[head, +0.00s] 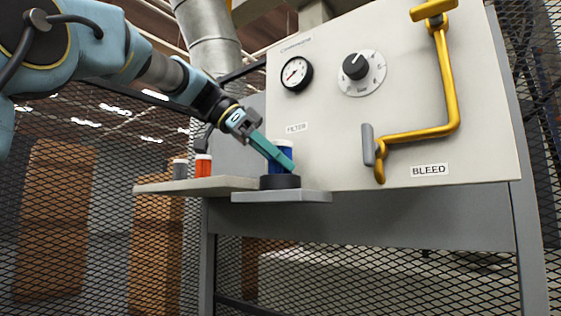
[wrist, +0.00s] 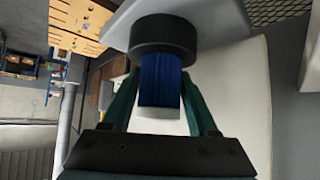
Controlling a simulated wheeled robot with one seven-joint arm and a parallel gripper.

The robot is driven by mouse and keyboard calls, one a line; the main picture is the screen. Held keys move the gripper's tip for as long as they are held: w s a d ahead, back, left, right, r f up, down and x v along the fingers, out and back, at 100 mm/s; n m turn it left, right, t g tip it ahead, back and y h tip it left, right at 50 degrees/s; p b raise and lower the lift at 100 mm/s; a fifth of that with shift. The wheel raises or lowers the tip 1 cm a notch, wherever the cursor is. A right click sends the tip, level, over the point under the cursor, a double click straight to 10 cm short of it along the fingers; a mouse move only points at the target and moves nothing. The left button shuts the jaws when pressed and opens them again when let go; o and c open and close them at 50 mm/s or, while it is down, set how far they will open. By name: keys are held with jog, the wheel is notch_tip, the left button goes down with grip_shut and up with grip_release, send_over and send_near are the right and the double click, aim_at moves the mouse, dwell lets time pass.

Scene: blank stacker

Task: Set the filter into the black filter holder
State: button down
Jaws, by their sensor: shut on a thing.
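The filter (head: 285,145) is a blue ribbed cylinder with a white cap. In the head view it stands upright at the black holder, partly hidden behind my gripper's fingers. The black filter holder (head: 280,182) is a round ring on a small grey shelf below the FILTER label. My gripper (head: 289,165) has teal fingers and is shut on the filter. In the wrist view the filter (wrist: 160,88) lies between the two fingers (wrist: 160,92), and its far end meets the black holder (wrist: 163,35). Its lower end is hidden by the holder's rim, so I cannot tell how deep it sits.
A beige side shelf (head: 195,186) on the left carries an orange canister (head: 203,166) and a grey canister (head: 180,168).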

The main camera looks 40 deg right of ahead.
jog(key=shift+f, duration=0.4)
jog(key=shift+a+f+b, duration=0.1)
jog(key=shift+f+b, duration=0.45)
jog(key=shift+f, duration=0.45)
jog(key=shift+c, duration=2)
grip_release()
jog(key=shift+o, duration=1.4)
jog(key=shift+a+r, duration=0.1)
jog(key=v, duration=0.8)
jog(key=r+v, duration=0.1)
jog(key=v, duration=0.3)
jog(key=shift+s+d+r, duration=0.2)
jog(key=shift+s+d, duration=0.1)
jog(key=shift+d, duration=0.05)
